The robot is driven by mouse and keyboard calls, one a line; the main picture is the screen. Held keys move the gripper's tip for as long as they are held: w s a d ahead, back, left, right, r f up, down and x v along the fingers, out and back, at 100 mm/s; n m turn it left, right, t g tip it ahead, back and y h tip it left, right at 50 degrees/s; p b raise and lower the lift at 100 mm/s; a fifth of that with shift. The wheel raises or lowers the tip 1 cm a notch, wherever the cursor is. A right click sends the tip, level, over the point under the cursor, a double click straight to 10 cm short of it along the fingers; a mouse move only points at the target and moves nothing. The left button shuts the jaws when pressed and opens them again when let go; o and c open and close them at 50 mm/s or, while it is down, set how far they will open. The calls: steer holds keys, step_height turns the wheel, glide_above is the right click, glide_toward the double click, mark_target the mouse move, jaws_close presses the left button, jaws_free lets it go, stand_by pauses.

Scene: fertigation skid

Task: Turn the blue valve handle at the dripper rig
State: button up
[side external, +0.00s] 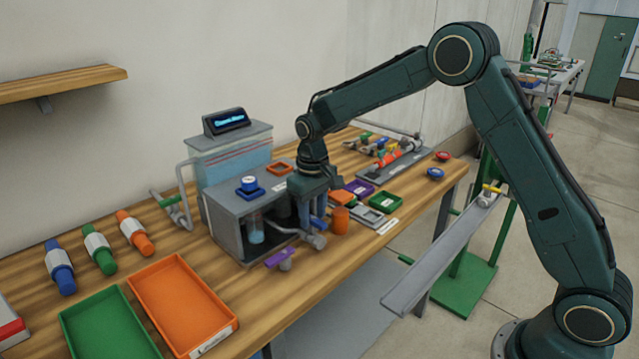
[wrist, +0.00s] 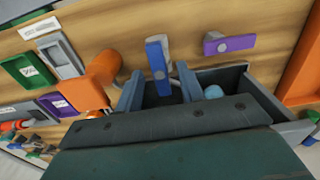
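The blue valve handle (wrist: 157,58) is an upright bar in the wrist view, on the front of the dripper rig (side external: 222,222). My gripper (wrist: 159,88) is open, with one finger on each side of the handle's lower end. A gap shows on both sides, so neither finger clearly touches it. In the side external view my gripper (side external: 312,215) points down at the rig's front right and largely hides the blue handle. A purple handle (wrist: 230,43) sits to the right in the wrist view; it also shows in the side external view (side external: 279,258).
Small coloured trays, including a green one (side external: 386,201), lie to the right. An orange tray (side external: 182,300), a green tray (side external: 108,328) and coloured bottles occupy the left of the bench. A grey chute (side external: 445,255) stands off the bench.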

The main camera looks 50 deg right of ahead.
mark_target(313, 219)
stand_by(0.3)
step_height(313, 219, up, 14)
stand_by(0.8)
steer(key=shift+f, duration=0.15)
stand_by(0.7)
steer(key=o, duration=0.8)
steer(key=n, duration=1.7)
steer(key=shift+n, duration=0.4)
steer(key=shift+f, duration=0.1)
steer(key=shift+f, duration=6.8)
